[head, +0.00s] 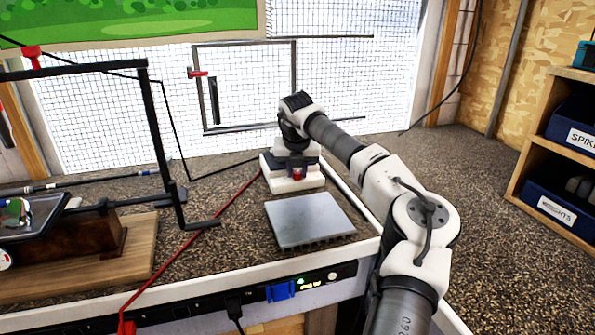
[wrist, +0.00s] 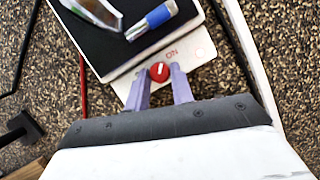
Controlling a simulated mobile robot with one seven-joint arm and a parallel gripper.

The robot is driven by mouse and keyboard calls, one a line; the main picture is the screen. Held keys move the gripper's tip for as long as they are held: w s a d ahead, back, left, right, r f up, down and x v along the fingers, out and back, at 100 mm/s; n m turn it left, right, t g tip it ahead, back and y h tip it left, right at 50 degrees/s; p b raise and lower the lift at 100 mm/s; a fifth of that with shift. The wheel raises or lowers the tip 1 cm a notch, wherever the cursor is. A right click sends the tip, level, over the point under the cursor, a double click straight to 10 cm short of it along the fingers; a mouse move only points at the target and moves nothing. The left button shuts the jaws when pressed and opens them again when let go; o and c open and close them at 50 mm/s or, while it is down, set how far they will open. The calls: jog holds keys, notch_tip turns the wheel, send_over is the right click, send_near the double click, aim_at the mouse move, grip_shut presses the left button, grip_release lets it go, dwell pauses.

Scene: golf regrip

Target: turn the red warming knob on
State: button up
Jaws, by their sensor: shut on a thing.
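The red warming knob (wrist: 159,72) is a small round dial with a white pointer line, on the white front panel (wrist: 198,49) of a box. The pointer stands roughly upright in the wrist view, and red "ON" lettering is printed just beyond the knob. In the wrist view, the two pale purple fingers of my gripper (wrist: 160,84) are on either side of the knob, shut on it. In the head view, the red knob (head: 298,174) shows at the front of the white box (head: 284,186), with my gripper above it.
The box's black top (wrist: 100,45) carries a blue-and-white tube (wrist: 152,20) and a clear item. A grey ribbed plate (head: 308,220) lies in front of the box. A red cord (head: 215,222) runs to its left, near a black metal frame (head: 158,130). Shelves with bins stand at right.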

jog(key=o, duration=1)
jog(key=shift+r, duration=0.1)
jog(key=b+v, duration=0.2)
jog(key=v, duration=1.1)
jog(key=shift+s+r, duration=0.2)
jog(key=shift+r, duration=0.1)
jog(key=shift+f, duration=0.1)
